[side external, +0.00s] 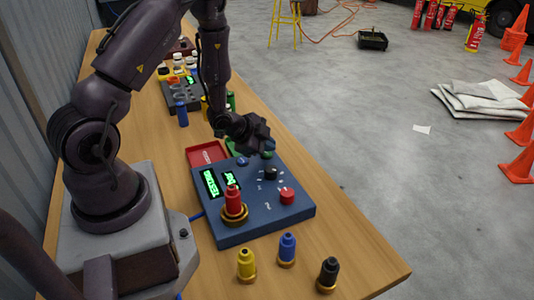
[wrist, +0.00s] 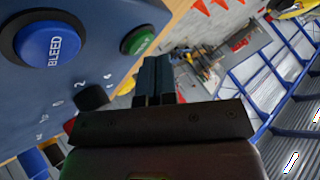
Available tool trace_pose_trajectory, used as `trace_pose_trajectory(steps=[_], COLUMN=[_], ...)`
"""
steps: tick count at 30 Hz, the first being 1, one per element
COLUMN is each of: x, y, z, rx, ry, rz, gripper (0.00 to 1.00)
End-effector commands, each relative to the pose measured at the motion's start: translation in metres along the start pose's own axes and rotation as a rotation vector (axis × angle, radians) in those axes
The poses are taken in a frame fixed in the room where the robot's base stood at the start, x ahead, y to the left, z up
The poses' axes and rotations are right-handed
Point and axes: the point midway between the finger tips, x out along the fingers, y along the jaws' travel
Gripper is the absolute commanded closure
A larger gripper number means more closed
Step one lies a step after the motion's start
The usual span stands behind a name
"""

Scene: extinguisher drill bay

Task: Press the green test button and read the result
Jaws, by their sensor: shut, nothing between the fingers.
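The blue test panel (side external: 260,224) sits on the wooden bench. Its green button shows at the panel's far corner, partly hidden by my gripper, and clearly in the wrist view (wrist: 138,40). My gripper (side external: 262,142) is shut and empty, close by that button; in the wrist view its fingertips (wrist: 154,66) appear just beside the button. I cannot tell whether they touch it. The left display (side external: 210,184) is lit green and seems to read "TESTING". The second lit display (side external: 229,180) is too small to read surely.
The panel also carries a blue BLEED button (wrist: 50,45), a black knob (side external: 271,173), a red button (side external: 287,195) and a red fitting (side external: 233,200). Yellow (side external: 246,264), blue (side external: 287,248) and black (side external: 328,273) fittings stand in front. A red tray (side external: 205,154) lies behind.

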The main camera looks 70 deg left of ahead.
Motion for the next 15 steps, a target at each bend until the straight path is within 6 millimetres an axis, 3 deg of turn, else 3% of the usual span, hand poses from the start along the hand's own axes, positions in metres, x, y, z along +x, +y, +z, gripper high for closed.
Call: trace_pose_trajectory(steps=[15], x=[-0.0077], y=[-0.0058], z=[-0.0054], rx=[0.000], ry=[0.001], rz=[-0.002], gripper=[1.00])
